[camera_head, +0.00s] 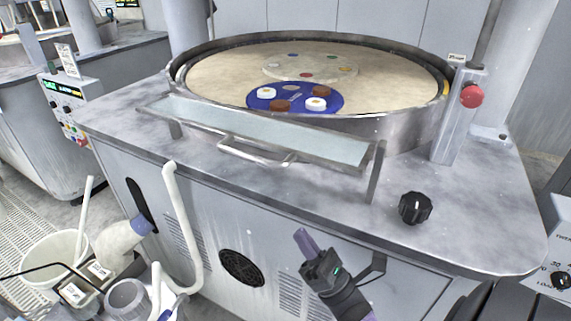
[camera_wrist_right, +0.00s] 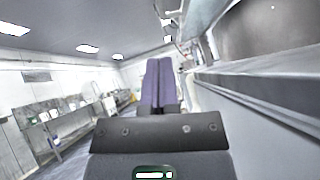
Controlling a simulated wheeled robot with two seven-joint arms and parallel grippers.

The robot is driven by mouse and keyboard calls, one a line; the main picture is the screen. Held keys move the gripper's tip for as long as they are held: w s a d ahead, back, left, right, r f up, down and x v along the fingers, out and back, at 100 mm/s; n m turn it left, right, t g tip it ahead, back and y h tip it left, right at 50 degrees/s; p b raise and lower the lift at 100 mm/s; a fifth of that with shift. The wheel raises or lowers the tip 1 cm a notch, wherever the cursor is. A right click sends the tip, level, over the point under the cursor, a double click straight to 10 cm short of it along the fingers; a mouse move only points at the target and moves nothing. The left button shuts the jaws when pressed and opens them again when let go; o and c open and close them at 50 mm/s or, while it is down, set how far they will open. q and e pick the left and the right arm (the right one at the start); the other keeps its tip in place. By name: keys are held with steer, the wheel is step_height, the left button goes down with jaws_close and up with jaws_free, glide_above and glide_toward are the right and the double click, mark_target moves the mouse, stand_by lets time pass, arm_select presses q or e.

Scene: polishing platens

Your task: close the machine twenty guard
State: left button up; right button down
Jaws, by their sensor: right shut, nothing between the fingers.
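The guard (camera_head: 265,132) is a clear panel in a metal frame. In the head view it lies tilted outward along the front of the round polishing basin, with its bar handle (camera_head: 255,155) on the near side. A post at its right end meets the worktop. My right gripper (camera_head: 303,240) is below and in front of the worktop edge, below and right of the handle and apart from it. Its purple fingers are together and empty; they also show in the right wrist view (camera_wrist_right: 158,85). My left gripper does not show. I see no readable machine number.
The basin (camera_head: 420,125) holds a pale platen (camera_head: 215,75) and a blue disc (camera_head: 262,101) with small round samples. A red button (camera_head: 471,96) stands on a post at right; a black knob (camera_head: 415,208) is on the worktop. A white bucket (camera_head: 48,255) stands at lower left.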

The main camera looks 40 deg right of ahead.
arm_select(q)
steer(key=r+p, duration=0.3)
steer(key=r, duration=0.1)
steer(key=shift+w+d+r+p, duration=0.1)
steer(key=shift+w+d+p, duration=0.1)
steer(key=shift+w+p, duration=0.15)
arm_select(e)
steer(key=w+r, duration=0.5)
steer(key=r, duration=0.4)
steer(key=shift+w, duration=0.4)
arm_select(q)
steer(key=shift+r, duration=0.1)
